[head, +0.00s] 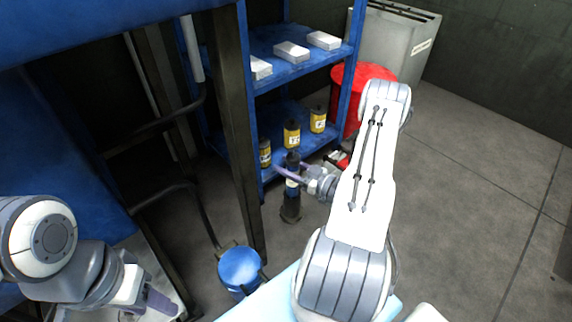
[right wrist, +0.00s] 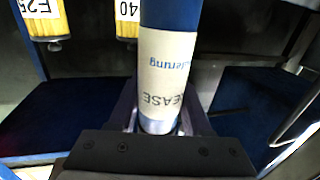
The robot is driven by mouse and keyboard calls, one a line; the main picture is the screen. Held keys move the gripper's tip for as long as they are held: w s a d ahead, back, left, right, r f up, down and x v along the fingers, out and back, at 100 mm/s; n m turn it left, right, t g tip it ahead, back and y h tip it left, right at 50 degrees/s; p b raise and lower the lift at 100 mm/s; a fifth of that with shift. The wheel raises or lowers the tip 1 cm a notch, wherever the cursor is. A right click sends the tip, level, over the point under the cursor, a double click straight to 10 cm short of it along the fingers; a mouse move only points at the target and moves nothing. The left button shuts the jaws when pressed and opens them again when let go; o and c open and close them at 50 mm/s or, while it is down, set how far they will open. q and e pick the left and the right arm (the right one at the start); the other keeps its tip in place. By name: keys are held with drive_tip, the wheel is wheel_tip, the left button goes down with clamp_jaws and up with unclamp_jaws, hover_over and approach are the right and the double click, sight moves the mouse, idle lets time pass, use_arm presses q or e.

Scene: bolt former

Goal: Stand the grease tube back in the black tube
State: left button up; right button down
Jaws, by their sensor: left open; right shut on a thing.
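The grease tube (head: 292,184) is blue with a pale label and stands roughly upright in the grasp of my right gripper (head: 288,172). In the right wrist view the grease tube (right wrist: 168,75) sits between the two fingers (right wrist: 163,122), its "GREASE" label upside down in the picture. The black tube (head: 290,208) shows directly below the grease tube in the head view. I cannot tell whether the grease tube's lower end is inside it or just above it. My left gripper (head: 150,302) is open and empty at the lower left, far from both.
A blue shelf (head: 290,72) with white boxes and yellow-labelled bottles (head: 292,133) stands behind. A red bin (head: 360,80) is beside it. A dark post (head: 235,130) stands left of the black tube. A blue-lidded container (head: 240,268) is nearer. The floor at right is clear.

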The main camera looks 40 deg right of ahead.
drive_tip(key=shift+f+b, duration=1.5)
drive_tip(key=shift+f, duration=0.95)
drive_tip(key=shift+c, duration=1.3)
unclamp_jaws()
drive_tip(key=p+v, duration=0.5)
drive_tip(key=v, duration=0.5)
drive_tip(key=shift+s, duration=0.2)
